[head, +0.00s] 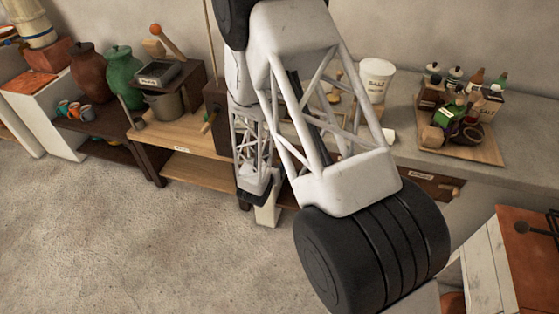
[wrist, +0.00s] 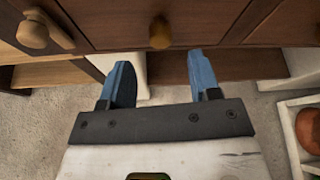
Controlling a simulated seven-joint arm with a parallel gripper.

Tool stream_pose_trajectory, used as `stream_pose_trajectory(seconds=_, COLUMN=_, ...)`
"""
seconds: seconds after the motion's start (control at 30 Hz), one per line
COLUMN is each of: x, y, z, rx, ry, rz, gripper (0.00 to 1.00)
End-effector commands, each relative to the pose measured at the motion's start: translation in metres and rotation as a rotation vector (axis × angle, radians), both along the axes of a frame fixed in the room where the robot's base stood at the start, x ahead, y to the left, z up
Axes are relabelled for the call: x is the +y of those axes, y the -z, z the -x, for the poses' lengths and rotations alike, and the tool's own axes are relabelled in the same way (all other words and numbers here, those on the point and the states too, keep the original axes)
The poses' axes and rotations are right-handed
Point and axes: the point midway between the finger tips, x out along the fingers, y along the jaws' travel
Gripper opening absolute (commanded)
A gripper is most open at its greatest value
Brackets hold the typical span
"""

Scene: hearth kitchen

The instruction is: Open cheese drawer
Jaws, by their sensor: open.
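My gripper (wrist: 158,60) is open in the wrist view, its two blue fingers apart with nothing between them. A dark wooden drawer front (wrist: 115,20) with a round wooden knob (wrist: 160,33) lies just beyond the fingertips. The knob lines up roughly with the gap and appears apart from both fingers. No cheese label is readable, so I cannot tell which drawer is the cheese one. In the head view, my arm covers much of the drawer area, and the fingers cannot be made out.
A labelled drawer (head: 432,186) with a knob shows under the grey counter (head: 400,112). A box with round produce (wrist: 308,130) is at the right of the wrist view. The floor (head: 150,240) at left is clear.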

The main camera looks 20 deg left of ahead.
Motion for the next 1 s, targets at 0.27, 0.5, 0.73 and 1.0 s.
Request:
stream_pose_trajectory(seconds=0.27, x=-0.002, y=0.01, z=-0.024, rx=0.0, ry=0.001, rz=0.0, gripper=0.57)
stream_pose_trajectory(seconds=0.5, x=-0.004, y=0.018, z=-0.046, rx=0.0, ry=0.0, rz=-0.001, gripper=0.57)
stream_pose_trajectory(seconds=0.73, x=-0.005, y=0.024, z=-0.059, rx=0.0, ry=0.0, rz=0.0, gripper=0.57)
stream_pose_trajectory(seconds=1.0, x=-0.005, y=0.025, z=-0.062, rx=0.0, ry=0.0, rz=-0.001, gripper=0.57)
